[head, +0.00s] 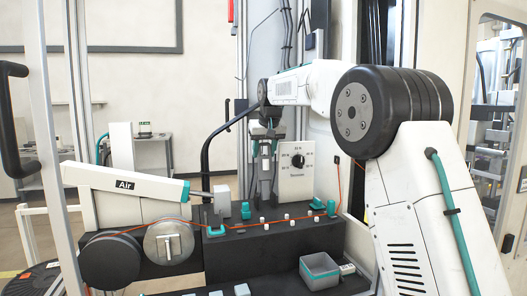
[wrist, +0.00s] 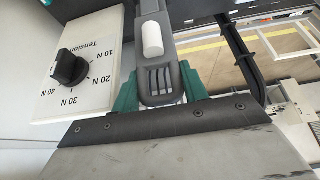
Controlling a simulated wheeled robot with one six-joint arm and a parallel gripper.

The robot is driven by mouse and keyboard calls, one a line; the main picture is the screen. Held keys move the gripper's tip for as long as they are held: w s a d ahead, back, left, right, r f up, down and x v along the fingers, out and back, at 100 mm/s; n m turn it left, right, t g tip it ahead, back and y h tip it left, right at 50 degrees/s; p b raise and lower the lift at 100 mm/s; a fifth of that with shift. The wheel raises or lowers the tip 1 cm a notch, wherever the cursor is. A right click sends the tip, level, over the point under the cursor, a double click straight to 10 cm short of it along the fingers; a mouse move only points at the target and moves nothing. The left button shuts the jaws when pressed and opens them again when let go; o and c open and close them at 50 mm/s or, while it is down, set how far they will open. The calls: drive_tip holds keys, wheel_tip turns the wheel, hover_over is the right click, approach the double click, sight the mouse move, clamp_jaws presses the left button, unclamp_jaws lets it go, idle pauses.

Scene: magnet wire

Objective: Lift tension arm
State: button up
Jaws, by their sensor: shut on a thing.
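The tension arm shows in the wrist view as a grey lever (wrist: 158,80) with a white roller (wrist: 152,38) on it. My gripper (wrist: 160,88) has its green fingers on both sides of the lever and is shut on it. In the head view my gripper (head: 265,145) points down beside the tension dial panel, and the grey lever (head: 265,187) stands roughly upright under it. The lever's lower end is hard to make out in the head view.
The white tension panel (head: 297,160) with a black knob (wrist: 68,68) stands close beside my gripper. A black curved bar (head: 206,150) rises to the left. An orange wire (head: 150,224) runs past white pegs on the black block (head: 280,243). A grey bin (head: 320,270) sits in front.

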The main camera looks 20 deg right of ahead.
drive_tip(key=shift+r, duration=0.1)
drive_tip(key=o, duration=1.4)
drive_tip(key=v, duration=0.7)
drive_tip(key=shift+s+r, duration=0.15)
drive_tip(key=shift+r, duration=0.2)
drive_tip(key=s+f+g, duration=0.2)
drive_tip(key=s+f, duration=0.1)
drive_tip(key=f, duration=0.3)
drive_tip(key=s+a+f, duration=0.1)
drive_tip(key=s+f, duration=0.4)
drive_tip(key=s, duration=1)
drive_tip(key=s+a+f+g, duration=0.1)
drive_tip(key=s+f, duration=0.5)
drive_tip(key=s, duration=1)
drive_tip(key=s+a+f+g, duration=0.1)
drive_tip(key=s+f, duration=0.5)
drive_tip(key=s, duration=1)
drive_tip(key=shift+s+a+f+n, duration=0.1)
drive_tip(key=shift+a+f+n, duration=0.1)
drive_tip(key=shift+a, duration=0.15)
drive_tip(key=shift+s+a+f+n, duration=0.1)
drive_tip(key=shift+a+n, duration=0.1)
drive_tip(key=shift+a, duration=0.2)
